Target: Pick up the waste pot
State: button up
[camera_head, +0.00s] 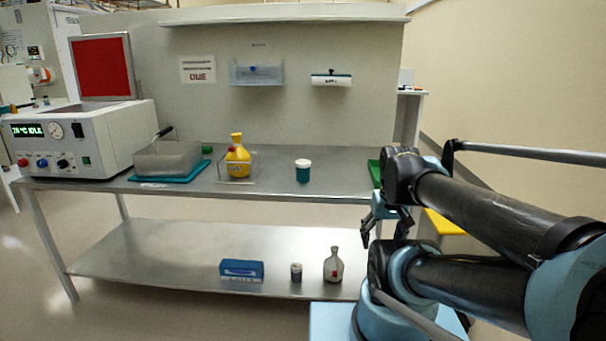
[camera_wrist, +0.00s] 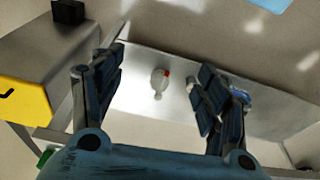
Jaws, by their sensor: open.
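A teal pot with a white lid (camera_head: 303,171) stands upright on the bench top, right of centre. A smaller dark pot (camera_head: 296,272) stands on the lower shelf. No readable label shows which is the waste pot. My gripper (camera_head: 382,234) is open and empty, in front of the bench's right end, to the right of both pots and apart from them. In the wrist view its spread fingers (camera_wrist: 161,66) frame a pale bottle with a red mark (camera_wrist: 160,84), seen beyond them and not touched.
The steel bench (camera_head: 260,188) also holds a tray (camera_head: 168,158), a yellow bottle (camera_head: 238,157) and a white instrument (camera_head: 75,140). On the lower shelf (camera_head: 165,250) are a blue box (camera_head: 241,269) and a grey bottle (camera_head: 333,265). A green item (camera_head: 375,173) lies at the bench's right end.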

jog(key=w+a+r+n+y, duration=0.15)
jog(key=w+a+r, duration=0.25)
jog(key=w+r, duration=0.4)
jog(key=w+a+r+n, duration=0.25)
jog(key=w+r, duration=0.35)
jog(key=w, duration=0.3)
jog(key=n+t+y, duration=0.1)
jog(key=n, duration=0.2)
send_near(304, 162)
jog(key=x, duration=0.4)
jog(key=s+x, duration=0.1)
jog(key=x, duration=0.2)
jog(key=shift+w+d+f, duration=0.1)
jog(key=shift+d+f, duration=0.2)
jog(key=shift+d, duration=0.05)
jog(key=w+f, duration=0.1)
jog(key=w+a+f, duration=0.1)
jog(key=f, duration=0.1)
jog(key=shift+a+f, duration=0.15)
jog(key=shift+a, duration=0.05)
jog(key=shift+w+a+f, duration=0.1)
jog(key=shift+a+f, duration=0.05)
jog(key=shift+f, duration=0.4)
jog(key=c, duration=1.3)
